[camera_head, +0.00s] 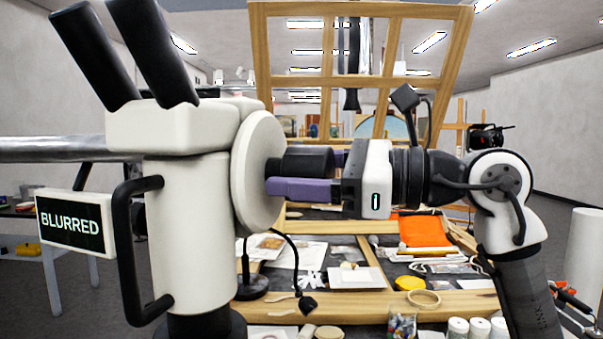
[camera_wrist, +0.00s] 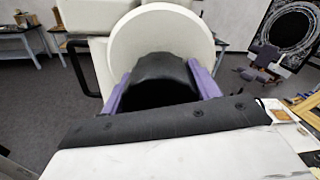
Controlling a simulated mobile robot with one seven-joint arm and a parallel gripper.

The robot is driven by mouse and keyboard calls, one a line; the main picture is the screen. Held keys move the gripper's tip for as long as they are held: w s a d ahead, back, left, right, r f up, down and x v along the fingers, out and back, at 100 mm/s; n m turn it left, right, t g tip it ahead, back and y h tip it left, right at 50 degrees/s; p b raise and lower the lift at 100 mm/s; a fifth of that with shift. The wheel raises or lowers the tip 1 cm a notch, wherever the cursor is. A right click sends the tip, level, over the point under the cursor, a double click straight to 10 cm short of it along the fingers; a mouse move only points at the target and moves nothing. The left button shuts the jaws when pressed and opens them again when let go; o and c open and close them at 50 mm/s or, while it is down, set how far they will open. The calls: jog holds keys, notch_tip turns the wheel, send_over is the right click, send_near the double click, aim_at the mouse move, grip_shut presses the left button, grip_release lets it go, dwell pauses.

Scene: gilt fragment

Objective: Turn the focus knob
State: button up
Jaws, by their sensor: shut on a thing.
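The focus knob (camera_head: 308,161) is a black cylinder sticking out sideways from a large white disc (camera_head: 258,170) on the right of the white microscope body (camera_head: 188,215). My gripper (camera_head: 290,174) has purple fingers and is shut on the knob, one finger on its near side and one behind it. In the wrist view the black knob (camera_wrist: 160,78) sits between the two purple fingers (camera_wrist: 163,92), with the white disc (camera_wrist: 163,35) beyond. A sign (camera_head: 72,221) left of the microscope reads "BLURRED".
Two black eyepiece tubes (camera_head: 152,45) rise from the microscope head. A black curved handle (camera_head: 130,250) is on its body. Behind stands a workbench (camera_head: 450,303) with papers, an orange cloth (camera_head: 424,230) and jars. A wooden frame (camera_head: 262,60) rises at the back.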

dwell(0.3)
jog(key=o, duration=1)
jog(key=b+v, duration=0.3)
jog(key=v, duration=1.1)
jog(key=shift+r, duration=0.1)
dwell(0.8)
